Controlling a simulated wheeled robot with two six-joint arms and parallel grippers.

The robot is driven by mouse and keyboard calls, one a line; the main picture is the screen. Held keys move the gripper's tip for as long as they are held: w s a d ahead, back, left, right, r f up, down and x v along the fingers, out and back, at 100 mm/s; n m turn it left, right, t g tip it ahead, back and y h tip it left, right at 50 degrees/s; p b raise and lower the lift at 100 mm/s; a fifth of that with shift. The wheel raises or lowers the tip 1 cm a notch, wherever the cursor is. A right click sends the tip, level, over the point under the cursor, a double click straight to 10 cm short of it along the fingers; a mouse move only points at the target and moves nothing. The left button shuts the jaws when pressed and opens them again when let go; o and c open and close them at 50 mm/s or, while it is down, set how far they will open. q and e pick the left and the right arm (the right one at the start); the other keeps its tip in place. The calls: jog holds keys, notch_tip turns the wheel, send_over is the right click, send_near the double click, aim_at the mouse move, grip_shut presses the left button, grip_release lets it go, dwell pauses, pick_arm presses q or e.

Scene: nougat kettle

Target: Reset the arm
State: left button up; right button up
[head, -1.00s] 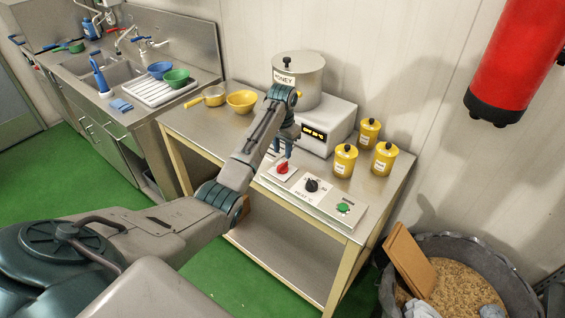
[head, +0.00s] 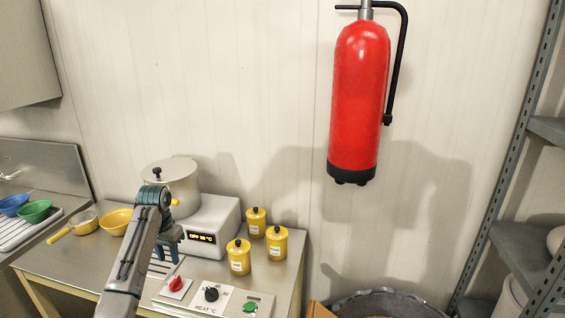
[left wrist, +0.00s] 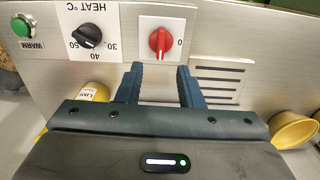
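My left gripper (head: 165,250) hangs above the table next to the control panel, its arm coming in from the lower left. In the left wrist view its two dark blue fingers (left wrist: 159,86) are spread with nothing between them. The red knob (left wrist: 160,41) sits on its plate just beyond the fingertips, apart from them. It also shows in the head view (head: 177,284). The black heat knob (head: 211,293) and green button (head: 250,307) are to its right. The pot (head: 178,187) stands on the white heater (head: 215,222), whose display reads OFF. My right gripper is not in view.
Several yellow canisters (head: 238,262) stand right of the heater. A yellow bowl (head: 117,221) and yellow pan (head: 84,222) sit at the left. A red extinguisher (head: 358,100) hangs on the wall, with a grey shelf rack (head: 525,240) at the right.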

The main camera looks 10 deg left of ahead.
pick_arm(q)
jog(key=s+d+f+t, duration=0.1)
jog(key=s+d+f, duration=0.2)
jog(key=s+f, duration=0.25)
jog(key=s+d+f+y, duration=0.1)
jog(key=s+d+f, duration=0.2)
jog(key=s+f, duration=0.3)
jog(key=s+d+f+t, duration=0.1)
jog(key=s+d+f, duration=0.25)
jog(key=s, duration=0.45)
jog(key=s+d+r+t, duration=0.1)
jog(key=s+d+r, duration=0.15)
jog(key=s, duration=0.85)
jog(key=s+d+r+t, duration=0.1)
jog(key=s+d+r, duration=0.15)
jog(key=s, duration=0.95)
notch_tip(320, 180, down, 39)
jog(key=a+g+b, duration=0.2)
jog(key=b, duration=0.4)
jog(key=s+a+f+b, duration=0.1)
jog(key=s+f+b, duration=0.3)
jog(key=s+f, duration=1.4)
notch_tip(320, 180, down, 4)
jog(key=shift+s+a+f+n+g, duration=0.1)
jog(key=shift+s+a+n+g, duration=0.1)
jog(key=shift+n+g, duration=0.2)
